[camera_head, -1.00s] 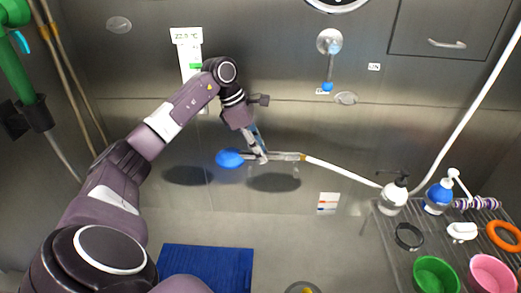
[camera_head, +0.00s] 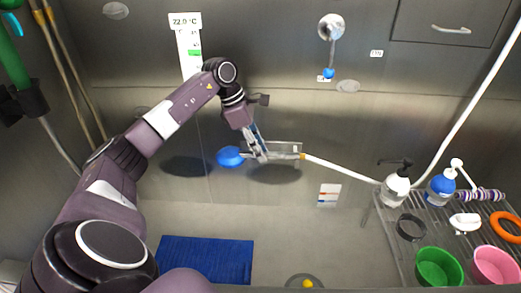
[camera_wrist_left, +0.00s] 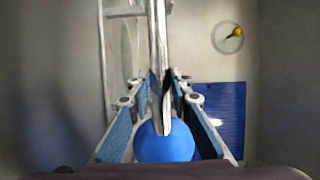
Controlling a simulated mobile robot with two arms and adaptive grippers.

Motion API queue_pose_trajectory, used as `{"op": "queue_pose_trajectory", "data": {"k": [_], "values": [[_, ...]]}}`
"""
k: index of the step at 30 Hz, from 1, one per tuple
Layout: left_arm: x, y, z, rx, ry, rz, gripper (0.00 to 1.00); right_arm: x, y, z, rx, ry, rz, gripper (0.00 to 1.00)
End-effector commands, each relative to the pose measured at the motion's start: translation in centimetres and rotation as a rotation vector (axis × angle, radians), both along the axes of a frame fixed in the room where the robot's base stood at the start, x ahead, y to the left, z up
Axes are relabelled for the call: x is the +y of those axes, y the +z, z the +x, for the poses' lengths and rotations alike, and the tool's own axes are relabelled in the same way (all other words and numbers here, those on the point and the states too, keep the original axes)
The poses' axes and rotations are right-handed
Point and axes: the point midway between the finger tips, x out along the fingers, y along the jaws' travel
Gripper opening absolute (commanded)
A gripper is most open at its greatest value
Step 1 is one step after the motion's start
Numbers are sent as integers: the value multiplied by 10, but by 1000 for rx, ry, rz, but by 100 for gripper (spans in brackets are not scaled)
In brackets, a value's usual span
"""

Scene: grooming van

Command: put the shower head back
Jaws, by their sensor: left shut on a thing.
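The shower head (camera_head: 230,157) has a round blue head at the left and a slim grey handle that runs right to a white hose (camera_head: 340,170). My left gripper (camera_head: 258,154) is shut on the handle, just right of the blue head. It holds the shower head roughly level, in front of the steel wall. In the left wrist view the blue head (camera_wrist_left: 164,146) shows between the blue-padded fingers, and the handle runs away from it. A thin grey bracket-like frame (camera_head: 297,147) shows beside the handle; I cannot tell whether they touch. My right gripper is not in view.
A slatted rack (camera_head: 400,262) at the right holds bottles, a green bowl (camera_head: 438,267), a pink bowl (camera_head: 497,265) and other items. A blue mat (camera_head: 205,260) and a drain (camera_head: 304,282) lie below. A tap lever (camera_head: 330,50) is on the wall above.

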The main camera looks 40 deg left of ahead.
Motion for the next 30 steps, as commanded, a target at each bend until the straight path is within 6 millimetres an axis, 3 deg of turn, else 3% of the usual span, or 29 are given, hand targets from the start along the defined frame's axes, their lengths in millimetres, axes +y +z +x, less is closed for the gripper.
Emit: {"op": "queue_pose_trajectory", "data": {"k": [2, 3, 8, 20, 30], "values": [[0, 1, 0, -2, -1, -1, 0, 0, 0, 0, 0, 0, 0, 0], [0, 1, 1, -2, -1, -1, 21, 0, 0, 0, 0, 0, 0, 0], [0, 1, 0, -2, -1, -1, 39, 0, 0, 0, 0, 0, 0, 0], [3, 8, -1, -3, 1, 0, 39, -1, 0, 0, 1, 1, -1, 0], [23, 72, -17, -7, 2, 1, 39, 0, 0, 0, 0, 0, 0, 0]]}}
